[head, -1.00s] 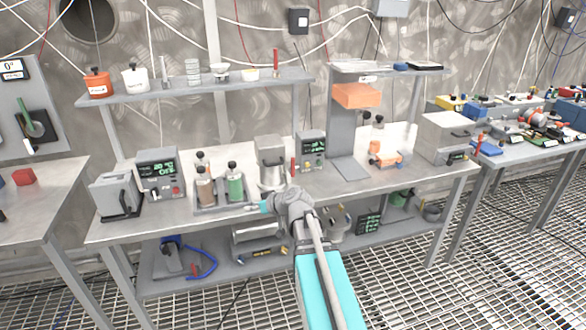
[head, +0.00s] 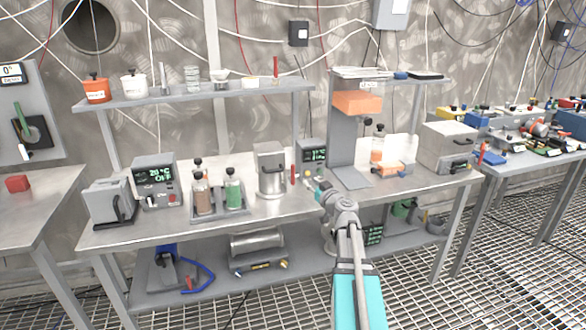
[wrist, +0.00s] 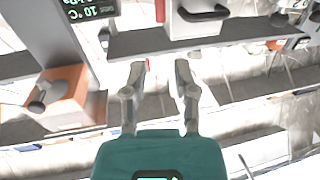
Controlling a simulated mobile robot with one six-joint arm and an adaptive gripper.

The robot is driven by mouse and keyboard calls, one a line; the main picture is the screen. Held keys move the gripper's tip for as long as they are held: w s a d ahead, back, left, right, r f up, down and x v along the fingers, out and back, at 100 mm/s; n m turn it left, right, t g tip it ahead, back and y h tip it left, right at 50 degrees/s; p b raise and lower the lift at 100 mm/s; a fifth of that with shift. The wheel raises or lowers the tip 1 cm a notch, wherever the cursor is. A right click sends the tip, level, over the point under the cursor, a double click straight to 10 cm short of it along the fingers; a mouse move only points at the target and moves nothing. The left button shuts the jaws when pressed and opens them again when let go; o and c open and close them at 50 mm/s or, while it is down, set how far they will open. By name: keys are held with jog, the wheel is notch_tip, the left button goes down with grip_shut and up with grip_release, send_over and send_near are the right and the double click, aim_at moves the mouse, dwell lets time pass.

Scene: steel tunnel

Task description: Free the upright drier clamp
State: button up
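An upright grey stand (head: 342,135) rises from the bench, with an orange block (head: 357,103) at its upper part. In the wrist view an orange block with a dark knob (wrist: 68,92) is at the left, beside a grey column. It looks like the same part, but I cannot tell how the clamp is fastened. My gripper (head: 318,188) is above the bench's front, below and left of the stand, touching nothing I can make out. In the wrist view my gripper (wrist: 160,72) has its two fingers apart, with nothing held between them.
A lidded steel vessel (head: 271,170), a display box (head: 312,154) and a bottle rack (head: 219,211) stand left of the stand. An orange-and-white item (head: 392,168) and a grey box (head: 448,146) are at its right. The upper shelf (head: 205,94) overhangs the bench.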

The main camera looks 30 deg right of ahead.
aim_at(294, 167)
jog(key=shift+w, duration=0.2)
jog(key=w, duration=1.3)
jog(key=shift+w+d, duration=0.25)
grip_shut()
